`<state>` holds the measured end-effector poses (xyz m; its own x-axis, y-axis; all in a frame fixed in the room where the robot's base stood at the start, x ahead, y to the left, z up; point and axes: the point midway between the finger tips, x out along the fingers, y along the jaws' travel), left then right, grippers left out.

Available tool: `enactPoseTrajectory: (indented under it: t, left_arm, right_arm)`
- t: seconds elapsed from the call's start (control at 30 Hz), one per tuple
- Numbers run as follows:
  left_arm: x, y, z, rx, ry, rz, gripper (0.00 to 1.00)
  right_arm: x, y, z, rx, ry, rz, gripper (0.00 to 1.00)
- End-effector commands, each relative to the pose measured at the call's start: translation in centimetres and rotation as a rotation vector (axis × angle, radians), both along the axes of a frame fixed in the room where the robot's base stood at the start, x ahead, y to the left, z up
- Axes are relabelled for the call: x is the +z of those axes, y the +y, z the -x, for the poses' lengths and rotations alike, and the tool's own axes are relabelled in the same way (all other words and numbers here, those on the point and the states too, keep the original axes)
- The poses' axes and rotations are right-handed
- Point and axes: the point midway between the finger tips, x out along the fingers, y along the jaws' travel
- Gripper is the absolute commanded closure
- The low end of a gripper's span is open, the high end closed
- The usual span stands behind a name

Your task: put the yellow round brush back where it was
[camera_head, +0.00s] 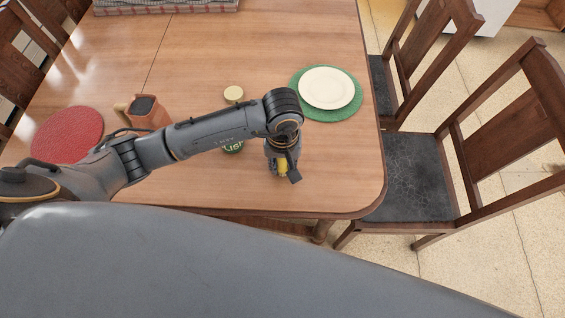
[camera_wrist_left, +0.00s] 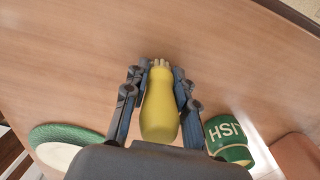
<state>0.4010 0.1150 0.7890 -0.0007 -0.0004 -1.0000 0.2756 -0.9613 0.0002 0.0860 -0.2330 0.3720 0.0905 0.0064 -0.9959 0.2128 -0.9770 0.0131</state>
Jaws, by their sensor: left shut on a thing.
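The yellow round brush (camera_wrist_left: 159,108) is between the fingers of my left gripper (camera_wrist_left: 153,88) in the left wrist view, with its pale end pointing away from the wrist. The gripper is shut on it. In the head view my left gripper (camera_head: 285,168) is over the near part of the wooden table (camera_head: 200,60), and a bit of the yellow brush (camera_head: 282,167) shows between its fingers. I cannot tell whether the brush touches the table. My right gripper is in neither view.
A green and white jar with lettering (camera_wrist_left: 228,137) stands beside the gripper, partly hidden by my arm in the head view (camera_head: 233,147). A white plate on a green mat (camera_head: 350,107), a terracotta holder (camera_head: 147,112) and a red mat (camera_head: 62,140) are on the table. Chairs (camera_head: 420,165) stand right.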

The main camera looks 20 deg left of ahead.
Motion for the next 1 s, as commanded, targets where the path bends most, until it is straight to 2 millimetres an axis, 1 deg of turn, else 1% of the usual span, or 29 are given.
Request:
enactPoseTrajectory:
  t: [0.07, 0.1, 0.17, 0.2, 0.47, 0.57, 0.67, 1.0]
  left_arm:
    - [-0.2, 0.0, 0.0, 0.000, -0.001, 0.000, 1.00]
    - [-0.1, 0.0, 0.0, 0.000, 0.000, -0.001, 0.66]
    - [-0.1, 0.0, 0.0, 0.000, 0.000, -0.001, 0.53]
    - [-0.1, 0.0, 0.0, 0.000, 0.000, -0.001, 0.51]
    - [0.0, 0.0, 0.0, 0.001, 0.000, -0.001, 0.51]
    - [0.4, 0.0, -0.1, 0.001, -0.002, -0.001, 0.51]
    - [1.6, 0.0, -0.2, -0.001, -0.005, 0.000, 0.51]
    - [8.7, 0.0, -0.2, -0.001, -0.006, 0.000, 0.51]
  right_arm:
    - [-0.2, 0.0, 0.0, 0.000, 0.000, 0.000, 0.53]
    - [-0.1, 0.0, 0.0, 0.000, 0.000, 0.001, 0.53]
    - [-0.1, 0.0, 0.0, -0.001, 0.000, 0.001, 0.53]
    - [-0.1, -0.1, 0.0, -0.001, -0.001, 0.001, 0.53]
    - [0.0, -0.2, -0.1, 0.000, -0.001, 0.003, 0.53]
    - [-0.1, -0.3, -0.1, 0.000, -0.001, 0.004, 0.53]
    - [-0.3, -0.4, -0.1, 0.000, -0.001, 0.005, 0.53]
    - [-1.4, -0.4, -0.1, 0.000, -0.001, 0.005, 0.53]
